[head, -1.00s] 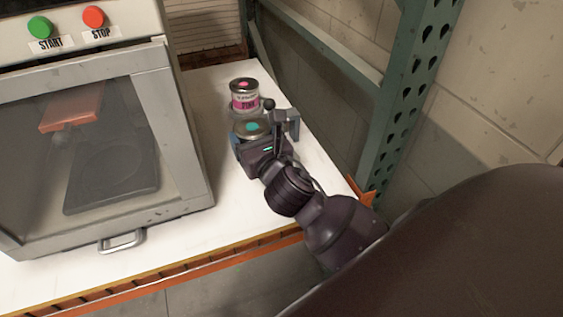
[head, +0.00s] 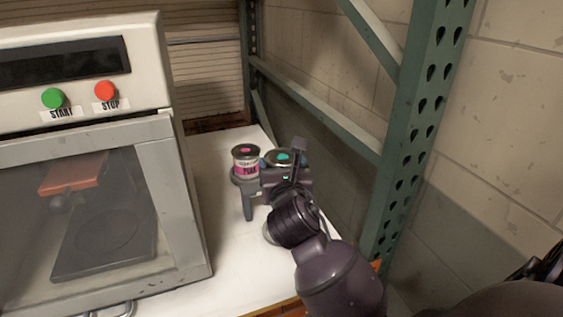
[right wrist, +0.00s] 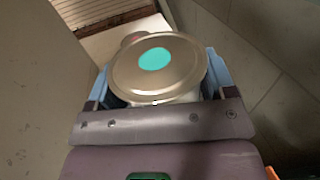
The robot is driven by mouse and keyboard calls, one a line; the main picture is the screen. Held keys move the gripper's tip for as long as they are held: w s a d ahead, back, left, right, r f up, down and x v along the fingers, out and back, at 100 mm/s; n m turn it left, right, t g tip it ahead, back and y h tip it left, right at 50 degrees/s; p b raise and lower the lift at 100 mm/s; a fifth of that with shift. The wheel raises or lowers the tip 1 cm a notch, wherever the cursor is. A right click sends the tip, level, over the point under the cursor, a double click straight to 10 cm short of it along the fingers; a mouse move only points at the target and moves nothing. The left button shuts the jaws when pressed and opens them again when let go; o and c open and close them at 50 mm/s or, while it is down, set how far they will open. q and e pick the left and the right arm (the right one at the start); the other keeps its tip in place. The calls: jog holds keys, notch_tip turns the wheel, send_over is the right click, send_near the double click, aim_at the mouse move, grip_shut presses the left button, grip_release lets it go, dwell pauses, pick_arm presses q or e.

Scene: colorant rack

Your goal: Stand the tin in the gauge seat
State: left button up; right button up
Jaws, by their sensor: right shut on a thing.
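A metal tin (head: 283,156) with a teal dot on its lid is between the blue-tipped fingers of my right gripper (head: 281,163). In the right wrist view the tin's lid (right wrist: 157,68) fills the middle, with a finger on each side, and its underside is hidden. The tin is to the right of a pink-labelled tin (head: 246,161) standing on the white shelf. I cannot make out for certain which part is the gauge seat. My left gripper is not in view.
A machine (head: 85,120) with START and STOP buttons and a closed window door fills the left. A green perforated upright (head: 425,120) and the block wall bound the right. A grey post (head: 249,205) shows left of my gripper.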

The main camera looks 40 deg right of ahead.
notch_tip(320, 180, down, 10)
jog(key=b, duration=0.3)
jog(key=shift+f, duration=0.15)
notch_tip(320, 180, down, 3)
jog(key=shift+f+b, duration=0.1)
jog(key=shift+b, duration=0.55)
jog(key=shift+f, duration=0.25)
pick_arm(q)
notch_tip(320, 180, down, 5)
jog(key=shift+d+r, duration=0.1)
pick_arm(e)
jog(key=shift+r, duration=0.1)
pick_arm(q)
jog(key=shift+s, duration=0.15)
